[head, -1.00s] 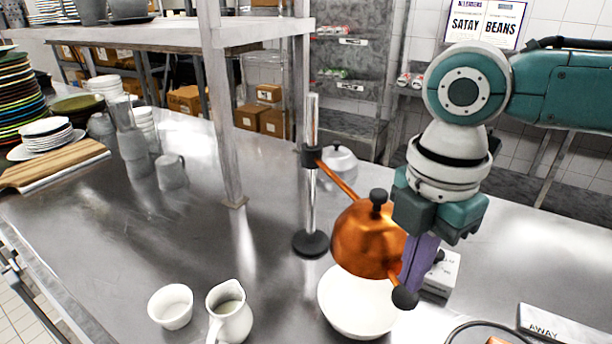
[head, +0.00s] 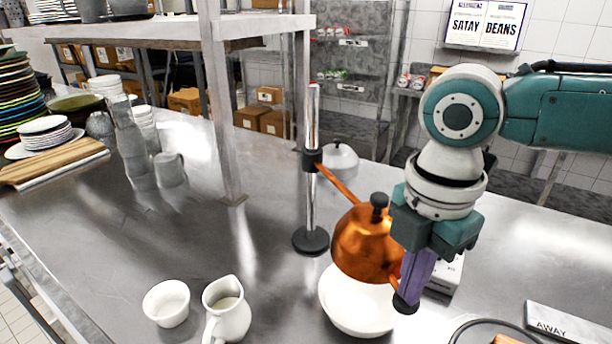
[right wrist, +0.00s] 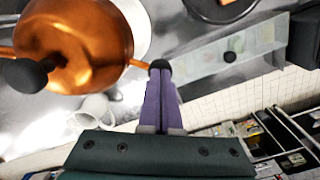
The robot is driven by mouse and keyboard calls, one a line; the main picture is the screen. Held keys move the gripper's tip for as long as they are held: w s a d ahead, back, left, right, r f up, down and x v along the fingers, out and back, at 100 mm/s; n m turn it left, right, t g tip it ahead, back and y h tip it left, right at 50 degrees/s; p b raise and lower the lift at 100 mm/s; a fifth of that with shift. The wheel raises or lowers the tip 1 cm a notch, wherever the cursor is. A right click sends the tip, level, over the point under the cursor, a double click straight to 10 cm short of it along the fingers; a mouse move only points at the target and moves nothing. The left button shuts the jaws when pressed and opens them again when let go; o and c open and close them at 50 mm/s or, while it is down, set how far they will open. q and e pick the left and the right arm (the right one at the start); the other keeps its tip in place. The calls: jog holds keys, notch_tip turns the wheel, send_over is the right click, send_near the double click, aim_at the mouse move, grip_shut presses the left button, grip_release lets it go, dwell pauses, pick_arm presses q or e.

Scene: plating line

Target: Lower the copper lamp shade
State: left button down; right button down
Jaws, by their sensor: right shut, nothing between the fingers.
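The copper lamp shade (head: 362,248) hangs on a copper arm from a clamp (head: 312,160) on an upright chrome post, tilted, just over a white bowl (head: 352,310). It has a black top knob (head: 379,200) and a black front knob (head: 405,304). My right gripper (head: 408,294) points down at the front knob, its purple fingers shut with nothing between them. In the right wrist view the shade (right wrist: 85,45) is at upper left, and the closed fingertips (right wrist: 160,72) are at or against the front knob; exact contact is unclear. My left gripper is out of view.
A small white bowl (head: 166,303) and a white jug (head: 227,312) stand at the front left. An AWAY sign (head: 570,325) and a dark round plate (head: 485,333) are at the front right. A shelf post (head: 225,120) rises behind.

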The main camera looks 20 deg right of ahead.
jog(key=shift+f+b, duration=1.2)
jog(key=shift+f, duration=0.75)
notch_tip(320, 180, up, 5)
jog(key=p, duration=0.5)
jog(key=shift+f, duration=0.1)
notch_tip(320, 180, up, 5)
jog(key=p, duration=0.5)
jog(key=shift+f, duration=0.2)
